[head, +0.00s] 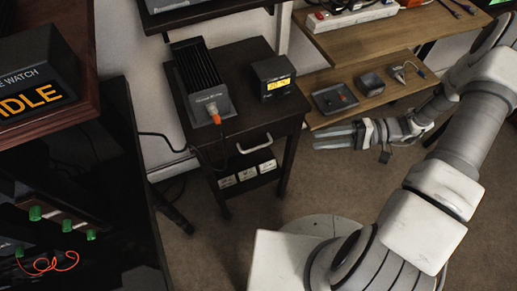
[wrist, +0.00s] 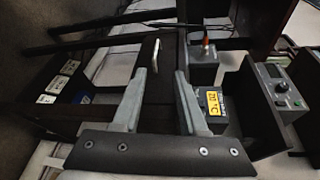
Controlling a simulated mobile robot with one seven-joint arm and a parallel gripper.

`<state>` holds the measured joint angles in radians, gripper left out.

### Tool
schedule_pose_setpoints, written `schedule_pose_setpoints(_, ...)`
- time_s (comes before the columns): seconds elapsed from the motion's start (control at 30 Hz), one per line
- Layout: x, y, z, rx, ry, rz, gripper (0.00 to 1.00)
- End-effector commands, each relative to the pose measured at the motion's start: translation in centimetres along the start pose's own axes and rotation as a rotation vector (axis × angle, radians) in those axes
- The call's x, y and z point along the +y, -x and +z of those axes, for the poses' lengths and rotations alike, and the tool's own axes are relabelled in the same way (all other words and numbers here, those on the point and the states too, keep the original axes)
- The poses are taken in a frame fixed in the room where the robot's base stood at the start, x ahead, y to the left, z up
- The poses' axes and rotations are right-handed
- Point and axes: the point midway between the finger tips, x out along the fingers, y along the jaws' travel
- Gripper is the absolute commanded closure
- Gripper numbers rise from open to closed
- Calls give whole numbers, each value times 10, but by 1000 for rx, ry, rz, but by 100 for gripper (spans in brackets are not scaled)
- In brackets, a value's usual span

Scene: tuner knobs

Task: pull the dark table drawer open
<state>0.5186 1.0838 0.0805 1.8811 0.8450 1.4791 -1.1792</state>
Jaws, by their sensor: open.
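The dark table (head: 228,60) stands left of my gripper in the head view. Its drawer front (head: 279,137) looks flush with the table, with a pale bar handle (head: 254,147) on it. In the wrist view the handle (wrist: 156,53) shows ahead, between the lines of my fingers, and the dark drawer front (wrist: 166,80) runs behind it. My gripper (head: 316,138) is open and empty, to the right of the table and apart from the handle. In the wrist view both fingertips (wrist: 160,70) show with a clear gap between them, short of the handle.
On the table stand a black finned unit (head: 198,75) with an orange plug (head: 214,116) and a dark box with a yellow display (head: 274,78). Small labelled boxes (head: 246,174) sit on the shelf below. A wooden shelf (head: 350,88) is at right. The floor before the drawer is mostly clear.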

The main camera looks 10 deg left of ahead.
Motion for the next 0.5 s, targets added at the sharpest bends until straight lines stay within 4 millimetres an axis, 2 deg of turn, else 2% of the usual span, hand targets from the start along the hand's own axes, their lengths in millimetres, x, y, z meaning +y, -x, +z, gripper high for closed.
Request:
schedule_pose_setpoints(0.03,11,-2,-2,10,-1,-30,58)
schedule_pose_setpoints(0.1,18,-3,-4,25,4,-57,58)
schedule_pose_setpoints(0.27,23,-9,-6,36,10,-82,58)
schedule_pose_setpoints(0.37,22,-21,-6,33,9,-84,58)
schedule_pose_setpoints(0.5,20,-47,-7,31,9,-82,58)
